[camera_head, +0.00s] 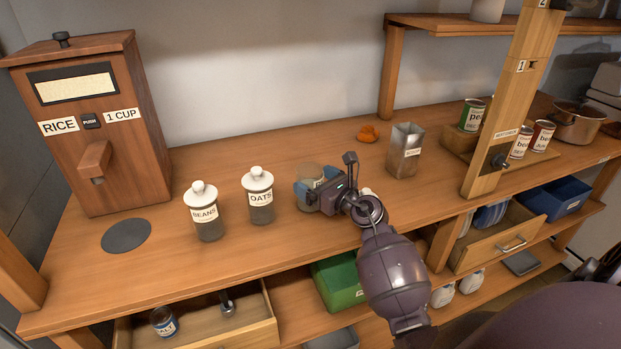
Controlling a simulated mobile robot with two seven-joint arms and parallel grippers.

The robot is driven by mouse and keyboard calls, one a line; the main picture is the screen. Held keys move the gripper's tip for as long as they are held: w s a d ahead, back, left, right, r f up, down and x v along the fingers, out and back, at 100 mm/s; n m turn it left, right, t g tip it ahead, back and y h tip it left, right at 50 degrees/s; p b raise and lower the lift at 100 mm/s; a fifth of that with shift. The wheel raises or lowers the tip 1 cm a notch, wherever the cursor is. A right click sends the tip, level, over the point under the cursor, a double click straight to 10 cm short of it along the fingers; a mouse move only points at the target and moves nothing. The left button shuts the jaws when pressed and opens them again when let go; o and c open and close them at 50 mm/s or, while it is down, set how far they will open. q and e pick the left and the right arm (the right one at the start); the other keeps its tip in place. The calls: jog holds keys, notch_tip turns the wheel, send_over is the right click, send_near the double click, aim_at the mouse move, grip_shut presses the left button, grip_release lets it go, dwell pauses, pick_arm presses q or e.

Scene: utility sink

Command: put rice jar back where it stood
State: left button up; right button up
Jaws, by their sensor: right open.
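A jar (309,171) with a pale, tan-looking top stands on the wooden counter, in line with the other jars. Its label is hidden, so I cannot read whether it is the rice jar. My right gripper (317,189) is open around this jar, with its blue fingers at the jar's sides. Contact cannot be told. A small white round piece (367,191), perhaps a lid, shows behind my right wrist and is mostly hidden. My left gripper is not in view.
The BEANS jar (206,212) and OATS jar (260,196) stand left of my gripper. A RICE dispenser (90,125) and dark round pad (126,236) are further left. A metal canister (405,150), orange item (368,133) and wooden post (511,100) are right. Open drawers lie below.

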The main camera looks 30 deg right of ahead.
jog(key=s, duration=0.3)
jog(key=s+d, duration=0.1)
jog(key=s, duration=0.5)
jog(key=shift+s+d, duration=0.1)
jog(key=shift+d, duration=0.1)
jog(key=shift+s, duration=0.3)
